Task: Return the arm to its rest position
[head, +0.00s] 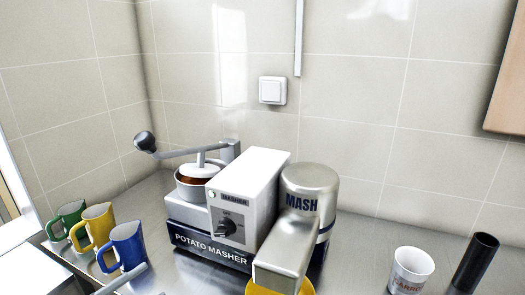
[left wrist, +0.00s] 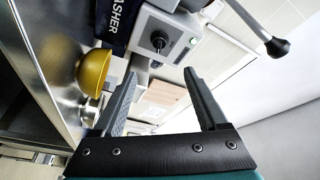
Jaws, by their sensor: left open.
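My left gripper (left wrist: 160,74) shows in the left wrist view with its two dark fingers spread apart and nothing between them. The front of the potato masher (left wrist: 158,35), with its black knob, is beyond the fingers. In the head view the potato masher (head: 228,215) stands on the steel counter with its lever arm up at the left. A grey bar shows at the bottom edge near the blue mug; I cannot tell if it is part of my gripper. My right gripper is in neither view.
A yellow bowl (head: 262,289) is under the MASH spout (head: 300,215); it also shows in the left wrist view (left wrist: 93,72). Green (head: 70,218), yellow (head: 95,226) and blue (head: 123,245) mugs stand at left. A white cup (head: 411,270) and dark cylinder (head: 476,260) stand at right.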

